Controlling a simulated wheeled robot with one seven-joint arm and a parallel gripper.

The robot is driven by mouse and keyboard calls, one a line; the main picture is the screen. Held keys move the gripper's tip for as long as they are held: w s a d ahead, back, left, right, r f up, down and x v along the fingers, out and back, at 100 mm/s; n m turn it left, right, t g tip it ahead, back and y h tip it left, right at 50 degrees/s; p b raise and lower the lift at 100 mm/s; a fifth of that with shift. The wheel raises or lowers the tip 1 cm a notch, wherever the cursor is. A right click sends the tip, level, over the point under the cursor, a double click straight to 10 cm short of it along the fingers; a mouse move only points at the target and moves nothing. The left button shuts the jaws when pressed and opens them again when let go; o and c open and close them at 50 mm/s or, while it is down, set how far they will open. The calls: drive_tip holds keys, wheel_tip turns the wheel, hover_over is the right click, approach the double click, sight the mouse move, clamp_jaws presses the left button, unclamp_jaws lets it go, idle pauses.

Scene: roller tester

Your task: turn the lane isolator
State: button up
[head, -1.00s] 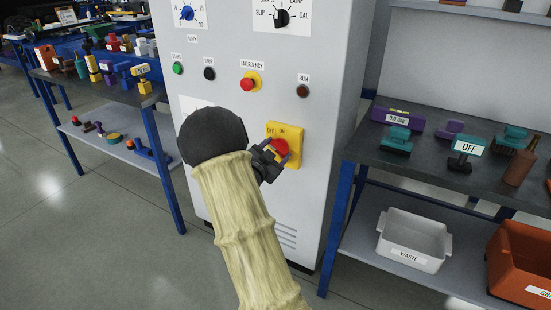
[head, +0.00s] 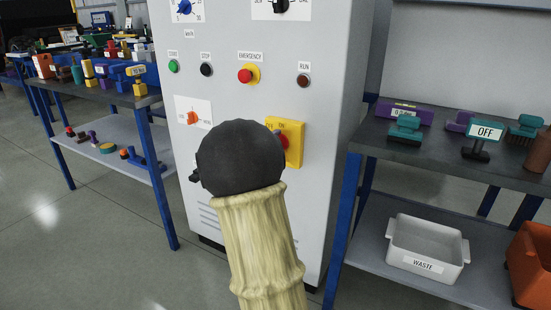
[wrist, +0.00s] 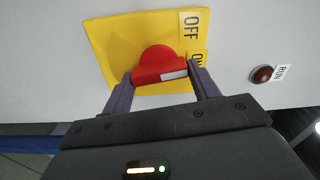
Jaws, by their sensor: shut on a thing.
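The lane isolator is a red rotary handle (wrist: 160,62) on a yellow plate (wrist: 118,42) marked OFF and ON. In the wrist view the fingers of my gripper (wrist: 160,82) stand on either side of the red handle, shut on it. A white stripe on the handle has its right end beside the ON label, which a finger partly covers. In the head view the yellow plate (head: 294,155) shows on the cabinet front with a bit of the red handle (head: 283,140). My wrist hides the fingers and the plate's lower left there.
The grey cabinet (head: 335,100) also carries an orange selector (head: 193,118), a red emergency button (head: 246,75), a green button (head: 173,66) and a RUN lamp (head: 303,81). Shelving with a white WASTE bin (head: 425,240) stands right; a loaded bench (head: 100,95) stands left.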

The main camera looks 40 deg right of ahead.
drive_tip(key=shift+f+m+b, duration=0.2)
drive_tip(key=shift+m+b, duration=0.55)
drive_tip(key=shift+m, duration=0.05)
drive_tip(key=o, duration=1)
drive_tip(key=shift+r, duration=0.1)
drive_tip(key=shift+a, duration=0.1)
drive_tip(key=p+v, duration=0.5)
drive_tip(key=v, duration=1.2)
drive_tip(key=shift+s+a, duration=0.15)
